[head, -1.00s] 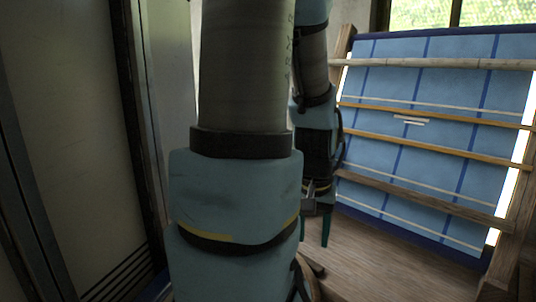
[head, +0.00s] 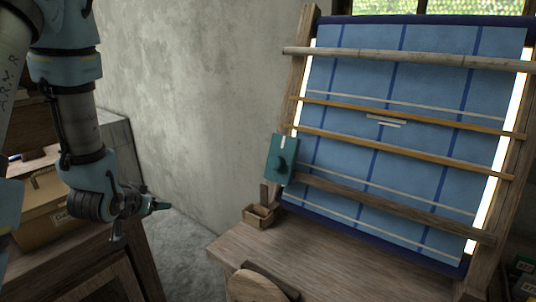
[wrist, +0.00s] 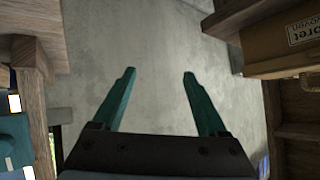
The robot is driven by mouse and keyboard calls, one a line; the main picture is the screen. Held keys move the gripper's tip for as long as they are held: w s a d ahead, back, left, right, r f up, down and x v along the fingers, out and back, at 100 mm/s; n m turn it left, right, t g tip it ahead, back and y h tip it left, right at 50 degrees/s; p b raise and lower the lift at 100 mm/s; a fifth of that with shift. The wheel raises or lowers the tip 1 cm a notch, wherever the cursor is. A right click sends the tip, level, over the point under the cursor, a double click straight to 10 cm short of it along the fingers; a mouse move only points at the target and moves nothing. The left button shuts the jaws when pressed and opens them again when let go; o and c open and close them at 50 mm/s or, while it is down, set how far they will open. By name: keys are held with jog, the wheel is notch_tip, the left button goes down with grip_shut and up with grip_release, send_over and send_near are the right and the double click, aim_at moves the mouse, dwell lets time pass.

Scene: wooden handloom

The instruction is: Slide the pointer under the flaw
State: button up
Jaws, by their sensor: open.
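The flaw (head: 385,121), short pale dashes, shows on the blue checked cloth (head: 345,75) in the head view, between the two orange rails. A teal plate with a white line and a dark knob (head: 281,159), which looks like the pointer, is at the left end of the lower orange rail (head: 400,150), left of and below the flaw. My gripper (head: 160,205) is well left of the plate, apart from it. In the wrist view its two teal fingers (wrist: 159,76) are spread with nothing between them, over bare grey floor.
A wooden bench top (head: 245,255) lies below the loom, with a small wooden box (head: 260,215) at its back left and a round-ended wooden piece (head: 255,287) in front. A cabinet with a cardboard box (head: 45,210) stands at left. Floor shows between cabinet and bench.

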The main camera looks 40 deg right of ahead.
jog(key=s+d+r+m+g+h+p, duration=0.1)
jog(key=s+d+r+m+h, duration=0.1)
jog(key=s+d+m+h, duration=0.3)
jog(key=s+d+r+h+p, duration=0.2)
jog(key=s+d, duration=0.1)
jog(key=d, duration=0.4)
jog(key=m+g+h+b, duration=0.3)
jog(key=m+g+h, duration=0.1)
jog(key=g, duration=0.1)
send_near(273, 164)
jog(key=f, duration=0.1)
jog(key=d+b, duration=0.1)
jog(key=b, duration=0.3)
jog(key=shift+d+t+b, duration=0.15)
jog(key=shift+t+b, duration=0.2)
jog(key=shift+t, duration=0.05)
jog(key=d+p, duration=0.1)
jog(key=d, duration=0.1)
jog(key=d+p, duration=0.1)
jog(key=d, duration=0.1)
jog(key=w+d+p, duration=0.1)
jog(key=d, duration=0.1)
jog(key=shift+w+d+r, duration=0.1)
jog(key=shift+d+r, duration=0.25)
jog(key=shift+d, duration=0.05)
jog(key=shift+w+d+f+p, duration=0.1)
jog(key=shift+d+p, duration=0.25)
jog(key=shift+d, duration=0.25)
jog(key=shift+c, duration=0.4)
grip_shut()
